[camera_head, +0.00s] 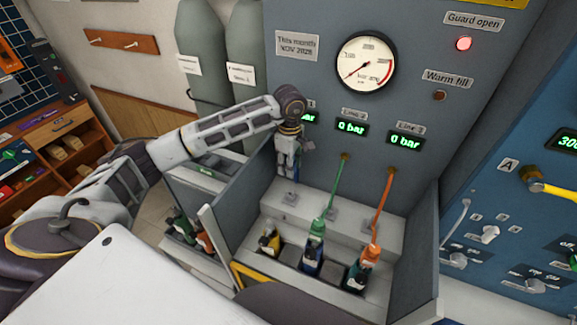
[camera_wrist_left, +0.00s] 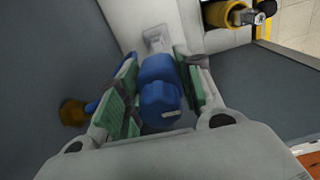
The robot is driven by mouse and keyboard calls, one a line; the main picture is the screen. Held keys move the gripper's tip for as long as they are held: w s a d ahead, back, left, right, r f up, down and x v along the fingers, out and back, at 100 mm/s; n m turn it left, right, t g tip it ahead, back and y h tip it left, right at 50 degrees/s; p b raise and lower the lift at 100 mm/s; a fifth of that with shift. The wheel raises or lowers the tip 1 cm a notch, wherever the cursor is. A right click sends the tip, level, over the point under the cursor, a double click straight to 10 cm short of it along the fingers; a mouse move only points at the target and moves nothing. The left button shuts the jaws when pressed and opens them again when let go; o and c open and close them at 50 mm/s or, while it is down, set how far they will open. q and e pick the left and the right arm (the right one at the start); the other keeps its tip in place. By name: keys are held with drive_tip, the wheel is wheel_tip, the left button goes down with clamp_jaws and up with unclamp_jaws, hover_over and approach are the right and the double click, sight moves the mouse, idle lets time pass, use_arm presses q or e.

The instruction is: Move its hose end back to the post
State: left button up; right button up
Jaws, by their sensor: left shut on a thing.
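My left gripper (camera_head: 288,172) reaches down by the panel, above the left part of the grey ledge. In the left wrist view its green-padded fingers (camera_wrist_left: 153,98) are shut on a blue hose end (camera_wrist_left: 160,85). A short blue hose piece shows beside it, near a brass fitting (camera_wrist_left: 72,112) on the panel. A pale post (camera_wrist_left: 156,40) stands just beyond the hose end; whether they touch is unclear. In the head view a post base (camera_head: 290,199) shows below the gripper, and the fingers mostly hide the hose end. My right gripper is not in view.
Green (camera_head: 338,185) and orange (camera_head: 383,205) hoses run from the panel to regulators in the tray, right of my gripper. A yellow-and-black regulator (camera_head: 270,238) stands below it. A grey side wall (camera_head: 248,200) borders the bay on the left. The red "Guard open" lamp (camera_head: 463,43) is lit.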

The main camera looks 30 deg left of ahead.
use_arm(q)
drive_tip(key=shift+w+d, duration=0.15)
drive_tip(key=shift+w, duration=0.15)
drive_tip(key=shift+f, duration=0.2)
idle(0.4)
drive_tip(key=shift+f+b, duration=1.1)
drive_tip(key=shift+f, duration=1)
drive_tip(key=shift+f+b, duration=0.45)
drive_tip(key=shift+f, duration=0.6)
drive_tip(key=shift+f+b, duration=0.3)
drive_tip(key=shift+f, duration=0.45)
